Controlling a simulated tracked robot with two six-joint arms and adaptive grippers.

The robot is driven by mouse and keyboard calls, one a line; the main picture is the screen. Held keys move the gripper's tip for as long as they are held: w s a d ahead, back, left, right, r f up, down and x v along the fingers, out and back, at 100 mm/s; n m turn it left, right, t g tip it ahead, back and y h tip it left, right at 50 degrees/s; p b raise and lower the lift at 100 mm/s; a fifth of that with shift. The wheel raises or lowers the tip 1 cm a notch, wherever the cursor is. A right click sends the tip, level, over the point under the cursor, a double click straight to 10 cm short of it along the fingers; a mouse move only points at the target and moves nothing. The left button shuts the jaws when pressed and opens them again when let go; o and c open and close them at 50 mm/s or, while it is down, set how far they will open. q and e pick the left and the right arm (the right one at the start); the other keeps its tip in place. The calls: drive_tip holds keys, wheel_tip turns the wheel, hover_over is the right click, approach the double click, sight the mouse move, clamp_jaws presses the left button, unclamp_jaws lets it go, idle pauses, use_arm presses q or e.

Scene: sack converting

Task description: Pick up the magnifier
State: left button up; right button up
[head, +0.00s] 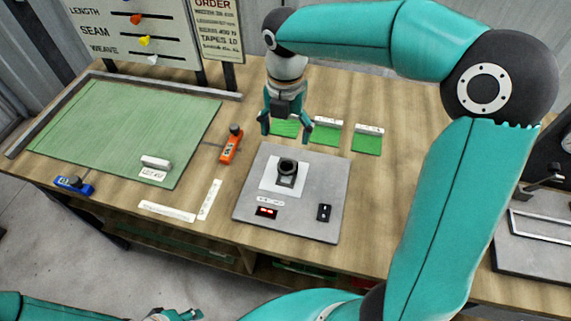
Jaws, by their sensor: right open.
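A small black magnifier (287,167) with a round top stands on a white square (271,187) on a grey plate (323,178) near the middle of the bench. My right gripper (285,132) points down behind the magnifier, towards the plate's far edge. Its fingers are spread apart with nothing between them, and it does not appear to touch the magnifier. Part of my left gripper (178,314) shows at the bottom edge, and its fingers are mostly cut off.
A red display (266,212) and a black switch (324,212) sit on the plate's front. Green swatches (366,144) lie behind it. An orange tool (232,146) stands to the left, beside a green mat (110,120) with a white block (156,163). A blue tool (73,185) is far left.

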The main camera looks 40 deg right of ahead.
sight(287, 164)
drive_tip(key=f+p, duration=0.1)
drive_tip(key=f, duration=1.2)
drive_tip(key=shift+d+f, duration=0.15)
drive_tip(key=shift+d, duration=0.05)
drive_tip(key=shift+c, duration=0.3)
drive_tip(key=c, duration=1.2)
